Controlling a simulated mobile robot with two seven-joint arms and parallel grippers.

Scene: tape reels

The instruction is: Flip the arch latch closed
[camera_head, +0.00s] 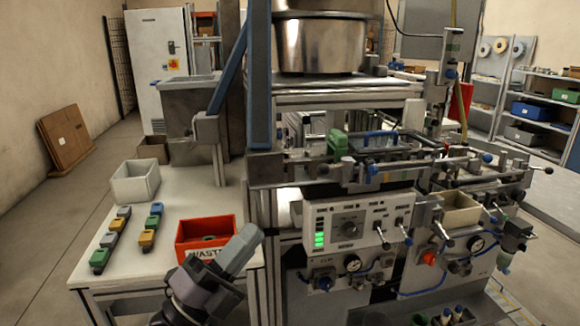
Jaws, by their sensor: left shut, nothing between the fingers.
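A green arch-shaped part (338,144) stands up on the machine's rail, left of the clear-walled section. It may be the arch latch, but at this size I cannot tell its exact position. My left gripper (249,240) is at the lower middle, beside the red waste bin and in front of the machine's left side. Its fingers are shut and empty, well apart from the green part and below it. My right gripper is not in view.
A red waste bin (228,227), a white bin (134,181) and several coloured small blocks (103,258) sit on the white table (178,285). The white control panel (345,228) with levers juts out right of my gripper. A steel bowl (319,44) is above.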

